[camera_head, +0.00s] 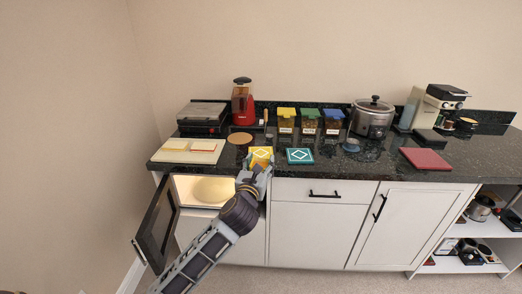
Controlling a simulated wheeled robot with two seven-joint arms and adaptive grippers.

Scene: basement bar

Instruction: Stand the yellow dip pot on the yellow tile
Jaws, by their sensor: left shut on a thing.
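The yellow tile (261,152) with a white diamond mark lies near the front edge of the dark counter. My left gripper (260,168) is at the tile's near edge, reaching up from below. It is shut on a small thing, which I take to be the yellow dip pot. The fingers hide most of that thing, so I cannot tell whether it touches the tile. My right gripper is not in view.
A teal tile (300,156) lies close by on the right. Jars with coloured lids (310,121) stand behind. A pale board (190,151) is at left. An open appliance door (158,224) juts out below the counter, left of my arm.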

